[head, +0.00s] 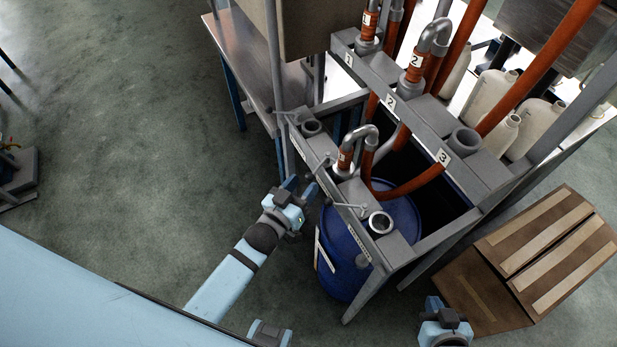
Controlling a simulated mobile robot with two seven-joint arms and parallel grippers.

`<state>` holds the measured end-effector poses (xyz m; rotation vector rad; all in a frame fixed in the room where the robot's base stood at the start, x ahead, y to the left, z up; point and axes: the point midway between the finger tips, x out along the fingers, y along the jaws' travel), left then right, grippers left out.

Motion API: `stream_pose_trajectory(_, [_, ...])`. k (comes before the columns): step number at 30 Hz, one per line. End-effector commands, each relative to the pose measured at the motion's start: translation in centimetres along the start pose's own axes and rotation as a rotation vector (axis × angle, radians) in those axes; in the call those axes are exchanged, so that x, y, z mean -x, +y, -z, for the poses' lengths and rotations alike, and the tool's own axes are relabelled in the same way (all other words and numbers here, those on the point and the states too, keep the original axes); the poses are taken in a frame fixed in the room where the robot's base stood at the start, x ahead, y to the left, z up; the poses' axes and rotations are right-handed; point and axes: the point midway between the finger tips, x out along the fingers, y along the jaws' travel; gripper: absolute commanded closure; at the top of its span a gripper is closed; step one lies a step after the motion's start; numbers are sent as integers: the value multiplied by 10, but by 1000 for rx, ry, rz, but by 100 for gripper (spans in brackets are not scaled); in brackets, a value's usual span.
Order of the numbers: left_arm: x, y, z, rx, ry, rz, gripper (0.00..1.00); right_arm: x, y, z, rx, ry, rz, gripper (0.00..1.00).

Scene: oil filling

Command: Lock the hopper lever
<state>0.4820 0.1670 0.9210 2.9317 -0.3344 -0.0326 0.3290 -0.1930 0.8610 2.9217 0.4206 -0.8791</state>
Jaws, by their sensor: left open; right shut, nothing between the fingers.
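The grey hopper frame (405,252) stands right of centre, with openings and hose fittings along its top bars. A thin metal lever (349,206) sticks out from the front bar beside an open round port. Another small lever (322,168) shows farther up the same bar. I cannot tell whether either is locked. My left gripper (301,184) is open and empty, just left of the front bar and close to the levers; contact is not visible. My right gripper (433,303) is shut and empty at the bottom edge, right of the frame's front leg and well away from the levers.
A blue drum (342,262) stands under the frame. Orange hoses (420,184) with numbered tags loop above it. A cardboard box (540,255) lies at right near my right gripper. White jugs (492,95) stand behind.

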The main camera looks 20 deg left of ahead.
Motion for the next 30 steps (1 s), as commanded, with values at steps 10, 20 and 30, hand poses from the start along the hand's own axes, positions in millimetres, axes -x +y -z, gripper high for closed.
stream_pose_trajectory(10, [78, -1, -2, 2, -2, 0, 51, -7, 0, -9, 0, 1, 2, 100])
stream_pose_trajectory(20, [102, 0, 0, 0, 1, 0, 51, -8, 0, -13, 0, -2, 1, 100])
stream_pose_trajectory(30, [98, -8, -5, -67, 25, -17, 84, -13, 1, -20, 0, -1, -1, 100])
